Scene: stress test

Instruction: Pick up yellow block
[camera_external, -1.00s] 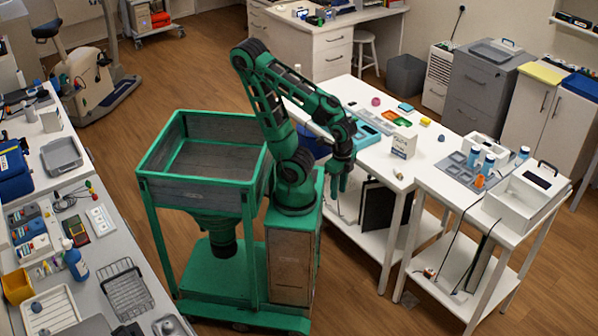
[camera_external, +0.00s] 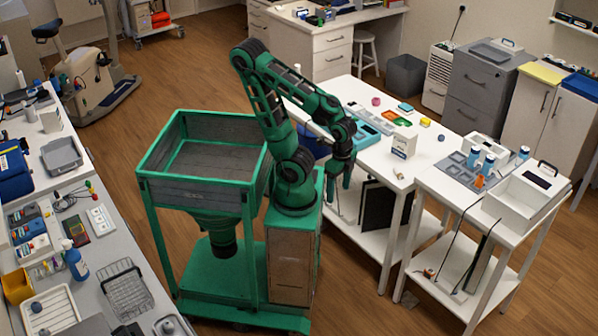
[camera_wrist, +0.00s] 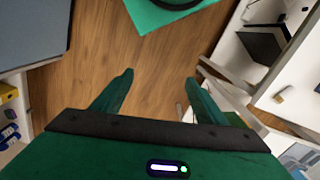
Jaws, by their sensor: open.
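A small yellow item (camera_external: 425,122), which may be the yellow block, lies near the right edge of the white table (camera_external: 349,92). It is too small for me to tell its exact shape. My gripper (camera_external: 338,186) hangs downward just off the table's near left side, apart from the yellow item. In the wrist view, my gripper (camera_wrist: 159,78) is open, with nothing between its two green fingers and wood floor below. I cannot make out the yellow item in the wrist view.
A white box (camera_external: 404,143) stands upright near the table's front right.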

